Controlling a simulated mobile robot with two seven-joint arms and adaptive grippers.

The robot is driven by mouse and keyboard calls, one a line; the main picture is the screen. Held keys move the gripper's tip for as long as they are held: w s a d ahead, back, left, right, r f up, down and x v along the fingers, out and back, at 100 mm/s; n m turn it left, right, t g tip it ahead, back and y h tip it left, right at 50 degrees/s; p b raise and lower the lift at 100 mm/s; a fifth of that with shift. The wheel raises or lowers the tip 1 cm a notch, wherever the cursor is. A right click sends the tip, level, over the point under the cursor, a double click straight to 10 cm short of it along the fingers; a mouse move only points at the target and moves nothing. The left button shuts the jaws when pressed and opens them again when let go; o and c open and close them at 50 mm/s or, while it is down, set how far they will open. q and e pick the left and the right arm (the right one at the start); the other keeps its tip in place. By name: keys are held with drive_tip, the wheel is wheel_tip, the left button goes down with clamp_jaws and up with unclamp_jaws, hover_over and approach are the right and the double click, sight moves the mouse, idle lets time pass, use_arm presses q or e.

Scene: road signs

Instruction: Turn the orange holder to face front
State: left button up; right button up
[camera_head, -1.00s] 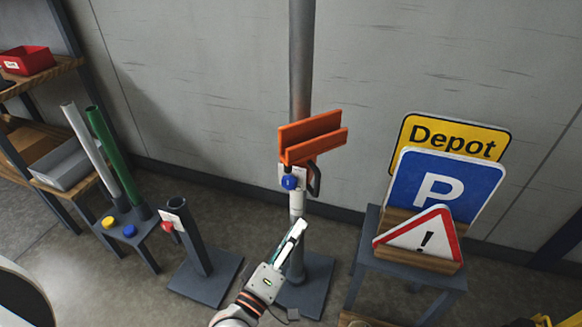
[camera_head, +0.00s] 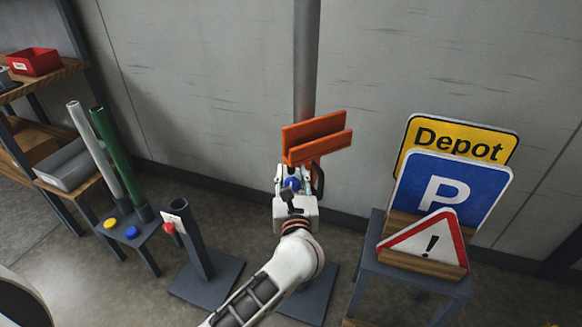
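The orange holder (camera_head: 318,137), a slotted pair of parallel plates, sits on top of a post in front of the wall. Its plates run at a slant, the right end higher in the picture. Below it are a blue knob (camera_head: 293,184) and a dark handle (camera_head: 317,180) to the right. My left gripper (camera_head: 294,186) is raised right at the knob and collar below the holder, and its body covers most of the post's upper part. Its fingertips are mostly hidden, so I cannot tell whether they touch or grip anything. My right gripper is not in view.
On the right, a stand (camera_head: 395,283) bears a yellow Depot sign (camera_head: 460,140), a blue P sign (camera_head: 440,188) and a warning triangle (camera_head: 430,245). On the left are a short post (camera_head: 190,240) with a red knob, a green tube (camera_head: 115,155) and a grey tube (camera_head: 92,148).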

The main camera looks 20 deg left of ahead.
use_arm(q)
drive_tip(key=shift+x, duration=1.1)
drive_tip(key=shift+w+a, duration=0.15)
drive_tip(key=shift+w, duration=0.15)
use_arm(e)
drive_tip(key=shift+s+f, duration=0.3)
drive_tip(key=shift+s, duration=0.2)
